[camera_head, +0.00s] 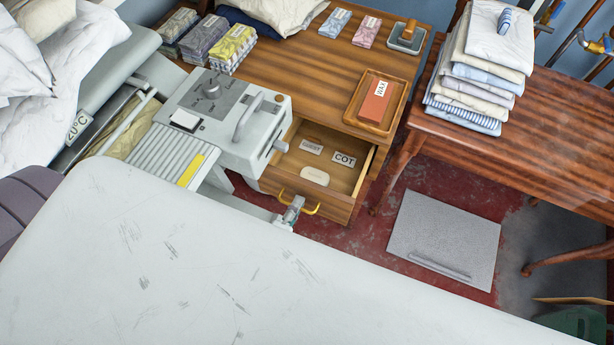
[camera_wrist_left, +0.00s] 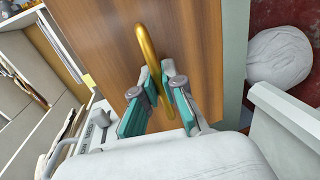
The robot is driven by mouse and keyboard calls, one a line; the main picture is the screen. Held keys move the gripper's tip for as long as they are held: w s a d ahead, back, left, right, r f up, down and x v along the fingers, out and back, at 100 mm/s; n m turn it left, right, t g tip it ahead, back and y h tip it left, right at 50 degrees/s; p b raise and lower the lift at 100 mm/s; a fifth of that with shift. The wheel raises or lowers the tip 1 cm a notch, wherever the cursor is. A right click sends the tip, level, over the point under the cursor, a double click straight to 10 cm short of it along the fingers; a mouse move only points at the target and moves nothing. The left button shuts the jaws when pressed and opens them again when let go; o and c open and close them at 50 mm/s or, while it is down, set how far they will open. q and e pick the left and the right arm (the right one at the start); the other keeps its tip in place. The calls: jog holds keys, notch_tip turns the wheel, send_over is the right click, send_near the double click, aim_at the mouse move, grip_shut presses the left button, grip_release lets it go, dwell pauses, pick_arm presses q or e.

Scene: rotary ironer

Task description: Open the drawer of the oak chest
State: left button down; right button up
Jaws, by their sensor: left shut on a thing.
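The wooden chest (camera_head: 300,82) stands at the upper middle of the head view. Its drawer (camera_head: 335,205) is pulled out, with its inside showing. In it lie a "GUEST" card (camera_head: 312,147), a "COT" card (camera_head: 344,159) and a pale oval thing (camera_head: 315,176). My left gripper (camera_head: 293,209) is at the drawer front, shut on the curved brass handle (camera_head: 313,211). In the left wrist view, the teal-padded fingers (camera_wrist_left: 160,98) close around the handle (camera_wrist_left: 146,45) against the wood front (camera_wrist_left: 100,40). My right gripper is out of view.
A grey ironing machine (camera_head: 215,120) stands left of the drawer. A large pale surface (camera_head: 150,260) fills the foreground. A table (camera_head: 450,130) with folded linen (camera_head: 475,85) stands right. A grey mat (camera_head: 440,235) lies on the red floor, with free room around it.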

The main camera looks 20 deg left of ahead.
pick_arm(q)
jog(key=f+v, duration=0.1)
jog(key=v, duration=0.6)
jog(key=shift+s+f, duration=0.25)
jog(key=shift+s, duration=0.05)
jog(key=c, duration=1.2)
grip_release()
jog(key=shift+c, duration=0.2)
jog(key=v, duration=1.2)
